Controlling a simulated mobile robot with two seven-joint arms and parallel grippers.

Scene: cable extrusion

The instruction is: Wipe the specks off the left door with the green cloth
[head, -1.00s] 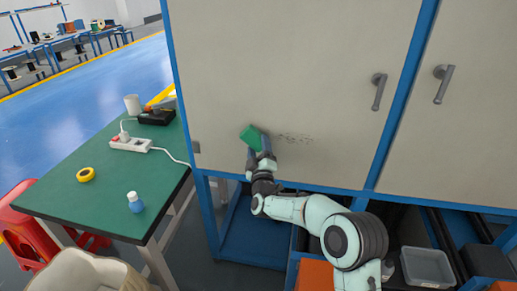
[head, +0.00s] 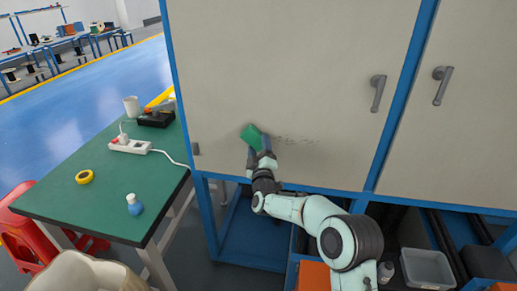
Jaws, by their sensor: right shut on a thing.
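The left door (head: 285,80) is a large cream panel in a blue frame with a grey handle (head: 378,93) at its right. Dark specks (head: 300,140) lie in a short horizontal band low on the door. My right gripper (head: 259,150) is shut on the green cloth (head: 251,136) and holds it at the door, just left of the specks. The cloth appears to be against the panel, but I cannot tell for sure. It may hide part of the band. My left gripper is not in view.
A green table (head: 105,185) stands at the left with yellow tape (head: 84,177), a blue bottle (head: 134,204), a power strip (head: 130,146) and a white cup (head: 132,105). A red stool (head: 30,240) is beside it. A clear bin (head: 427,267) sits below the doors.

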